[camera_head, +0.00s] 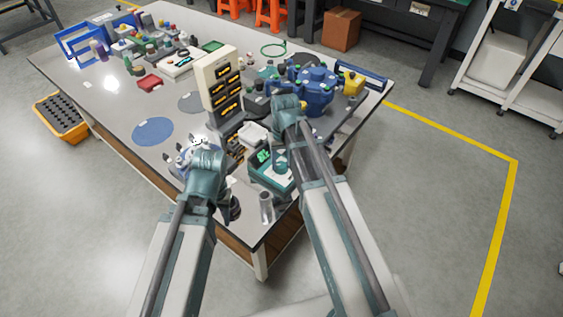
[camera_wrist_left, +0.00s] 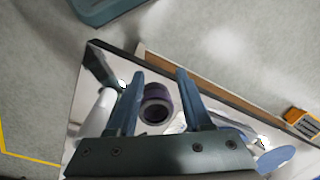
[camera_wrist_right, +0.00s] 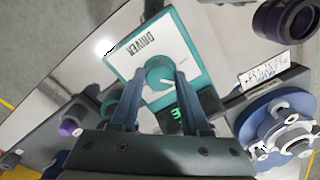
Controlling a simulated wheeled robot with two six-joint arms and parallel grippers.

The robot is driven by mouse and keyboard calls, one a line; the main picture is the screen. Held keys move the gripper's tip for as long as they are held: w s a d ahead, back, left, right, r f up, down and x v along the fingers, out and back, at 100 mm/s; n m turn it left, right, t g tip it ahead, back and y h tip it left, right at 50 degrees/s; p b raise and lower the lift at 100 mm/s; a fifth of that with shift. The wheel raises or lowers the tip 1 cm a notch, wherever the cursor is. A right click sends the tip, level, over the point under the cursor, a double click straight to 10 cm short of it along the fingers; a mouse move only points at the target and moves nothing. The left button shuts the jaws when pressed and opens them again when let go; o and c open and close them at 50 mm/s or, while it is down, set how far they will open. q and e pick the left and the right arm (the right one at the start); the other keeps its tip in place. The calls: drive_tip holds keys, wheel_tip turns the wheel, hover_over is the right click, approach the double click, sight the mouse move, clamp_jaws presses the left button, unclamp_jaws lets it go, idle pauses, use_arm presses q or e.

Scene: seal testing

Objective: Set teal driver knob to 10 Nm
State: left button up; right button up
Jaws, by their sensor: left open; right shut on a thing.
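The teal driver box (camera_head: 268,178) stands near the table's front corner. In the right wrist view, its white top (camera_wrist_right: 139,50) reads DRIVER upside down. My right gripper (camera_wrist_right: 158,82) is shut on the round teal knob (camera_wrist_right: 157,70), one finger on each side. A green-lit display (camera_wrist_right: 177,114) shows beside the right finger; its full reading cannot be made out. My left gripper (camera_wrist_left: 160,74) is open and empty. In the left wrist view, a dark purple ring-shaped part (camera_wrist_left: 156,108) shows between its fingers, on the table below. The left fingertips are hard to see in the head view.
A clear cylinder (camera_head: 266,208) stands near the table's front corner. A blue round fixture with white fittings (camera_wrist_right: 280,128) sits near the driver box. A beige rack (camera_head: 214,82) and a large blue flanged part (camera_head: 312,92) stand behind. A blue disc (camera_head: 153,131) lies left.

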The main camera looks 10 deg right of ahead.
clamp_jaws()
drive_tip(key=shift+m, duration=0.3)
drive_tip(key=m, duration=0.3)
drive_tip(key=shift+s+m, duration=0.1)
drive_tip(key=shift+m, duration=1.9)
drive_tip(key=o, duration=1)
unclamp_jaws()
drive_tip(key=shift+o, duration=0.2)
